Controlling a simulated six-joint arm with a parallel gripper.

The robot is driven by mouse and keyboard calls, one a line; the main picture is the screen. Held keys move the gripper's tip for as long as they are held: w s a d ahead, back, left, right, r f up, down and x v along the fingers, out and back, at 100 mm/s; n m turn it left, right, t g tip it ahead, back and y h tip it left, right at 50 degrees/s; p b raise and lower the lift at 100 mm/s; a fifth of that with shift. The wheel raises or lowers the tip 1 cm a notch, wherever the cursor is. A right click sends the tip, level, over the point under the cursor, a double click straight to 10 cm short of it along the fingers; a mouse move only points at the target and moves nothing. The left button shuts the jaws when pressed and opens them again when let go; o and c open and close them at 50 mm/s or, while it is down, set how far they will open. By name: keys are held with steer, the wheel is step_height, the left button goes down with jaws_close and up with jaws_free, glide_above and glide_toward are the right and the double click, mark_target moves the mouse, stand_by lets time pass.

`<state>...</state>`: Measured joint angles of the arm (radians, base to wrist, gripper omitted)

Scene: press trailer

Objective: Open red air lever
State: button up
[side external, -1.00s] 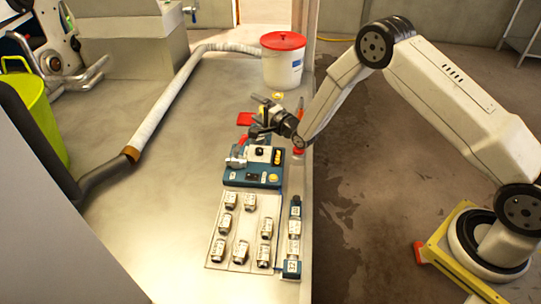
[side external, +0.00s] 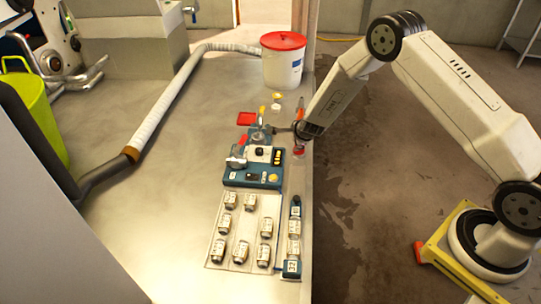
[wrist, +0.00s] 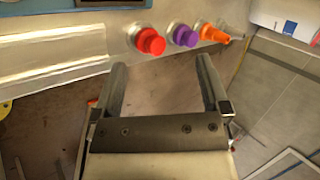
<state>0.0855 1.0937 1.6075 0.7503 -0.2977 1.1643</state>
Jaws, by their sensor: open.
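In the wrist view, a round red knob-like fitting (wrist: 150,41) sits on the pale bench edge, ahead of my open fingers. I cannot tell for certain whether it is the red air lever. My gripper (wrist: 162,67) is open and empty, with bare floor between its fingers. In the side view my gripper (side external: 286,130) is at the bench's right edge, beside the blue unit, and partly hard to make out. A small red part (side external: 243,139) shows by the blue unit, and another red part (side external: 299,152) shows just below my wrist.
Purple (wrist: 185,36) and orange (wrist: 213,33) fittings stand in a row right of the red one. The blue unit (side external: 240,178), a board of metal fittings (side external: 246,206) and a red-lidded bucket (side external: 283,66) stand on the bench. The bench's left middle is clear.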

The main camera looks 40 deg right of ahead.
steer(key=s+a+m+g+y, duration=0.1)
steer(key=a+m+y, duration=0.3)
steer(key=a+y, duration=0.4)
steer(key=w+d+r+m+t+y, duration=0.1)
steer(key=w+r+t+y, duration=0.15)
steer(key=r+t, duration=0.35)
steer(key=w+d+r+m+t+y, duration=0.1)
steer(key=w+r+t+y, duration=0.2)
steer(key=r, duration=0.5)
steer(key=h, duration=0.1)
glide_toward(245, 141)
steer(key=shift+w+a, duration=0.3)
steer(key=shift+w, duration=0.3)
steer(key=shift+w+a, duration=0.1)
steer(key=shift+x, duration=3.75)
